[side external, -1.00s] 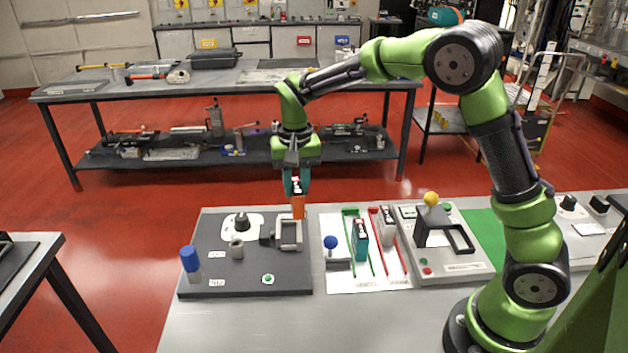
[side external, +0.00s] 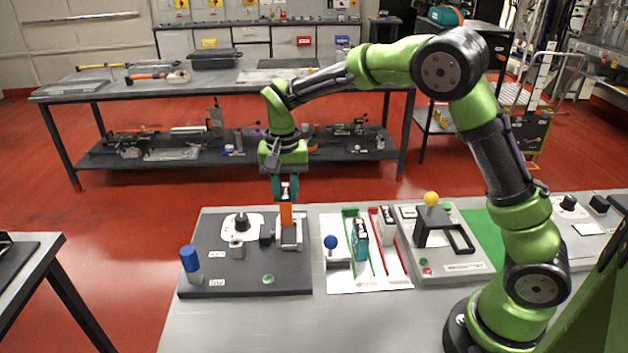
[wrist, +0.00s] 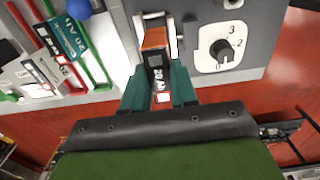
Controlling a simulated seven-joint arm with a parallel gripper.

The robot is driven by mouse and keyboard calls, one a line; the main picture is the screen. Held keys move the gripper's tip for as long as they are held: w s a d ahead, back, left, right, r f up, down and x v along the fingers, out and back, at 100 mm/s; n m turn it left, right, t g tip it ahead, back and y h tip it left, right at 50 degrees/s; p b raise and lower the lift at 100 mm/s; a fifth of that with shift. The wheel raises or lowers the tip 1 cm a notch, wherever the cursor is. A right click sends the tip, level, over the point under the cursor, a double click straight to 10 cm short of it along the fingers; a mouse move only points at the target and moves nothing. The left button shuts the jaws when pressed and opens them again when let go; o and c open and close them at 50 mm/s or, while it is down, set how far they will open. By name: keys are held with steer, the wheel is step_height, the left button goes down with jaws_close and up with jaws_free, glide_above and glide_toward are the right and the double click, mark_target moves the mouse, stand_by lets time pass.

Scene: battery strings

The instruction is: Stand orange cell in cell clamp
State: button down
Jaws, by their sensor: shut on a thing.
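The orange cell (side external: 286,214) is upright in my gripper (side external: 286,188), whose teal fingers are shut on its upper part. The cell's lower end is at the grey cell clamp (side external: 299,235) on the dark board, apparently between its jaws; I cannot tell whether it touches the floor of the clamp. In the wrist view the orange cell (wrist: 155,50) shows its orange face and a dark label reading 20 Ah between my gripper's fingers (wrist: 159,88). The clamp (wrist: 174,40) shows there around the cell's far end.
The dark board (side external: 215,270) also carries a rotary knob (side external: 242,222), a blue-capped post (side external: 190,262) and a small grey block (side external: 237,248). To the right, a teal cell (side external: 360,240) and a grey cell (side external: 387,224) stand between green and red rails, near a blue ball knob (side external: 330,242).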

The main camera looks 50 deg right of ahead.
steer(key=shift+f, duration=2.85)
steer(key=shift+f, duration=0.15)
steer(key=c, duration=0.8)
jaws_free()
steer(key=shift+f, duration=0.1)
step_height(320, 180, up, 17)
